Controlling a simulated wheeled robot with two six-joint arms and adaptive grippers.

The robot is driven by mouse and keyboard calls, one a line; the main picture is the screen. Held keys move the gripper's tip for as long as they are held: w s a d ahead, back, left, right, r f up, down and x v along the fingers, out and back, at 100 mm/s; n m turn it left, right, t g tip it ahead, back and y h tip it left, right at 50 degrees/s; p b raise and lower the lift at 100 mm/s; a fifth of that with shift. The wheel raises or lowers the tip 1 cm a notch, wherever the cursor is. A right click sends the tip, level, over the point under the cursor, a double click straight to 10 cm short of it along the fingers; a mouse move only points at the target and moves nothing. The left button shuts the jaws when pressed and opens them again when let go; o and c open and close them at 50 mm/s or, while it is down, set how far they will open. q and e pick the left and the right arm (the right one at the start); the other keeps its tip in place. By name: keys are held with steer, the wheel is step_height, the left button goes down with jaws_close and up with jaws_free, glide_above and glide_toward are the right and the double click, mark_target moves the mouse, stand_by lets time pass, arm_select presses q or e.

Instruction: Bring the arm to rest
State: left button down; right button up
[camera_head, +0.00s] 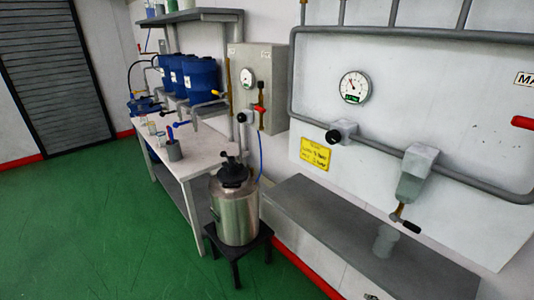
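Neither of my arms nor grippers shows in the head view. The view takes in a wall with pipes and a work area along it. A steel pressure vessel (236,212) with a black top stands upright on a dark stool (240,256) in the middle. A small pale object (371,297) is cut off at the bottom edge, and I cannot tell what it is.
A white table (205,150) with blue barrels (200,78) above it stands at the left along the wall. A grey bench (350,230) runs below the pressure gauge (354,87) and pipes at the right. The green floor (90,220) at the left is clear.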

steer(key=s+a+r+m+g, duration=0.3)
steer(key=s+r+m+g, duration=0.2)
steer(key=s+m, duration=0.6)
step_height(320, 180, down, 26)
steer(key=d+m+g, duration=0.2)
steer(key=m, duration=0.1)
steer(key=s+d+f+g, duration=0.1)
steer(key=s+f, duration=1.6)
steer(key=s, duration=0.2)
steer(key=shift+s+d, duration=0.2)
steer(key=shift+s, duration=0.05)
steer(key=shift+f, duration=0.1)
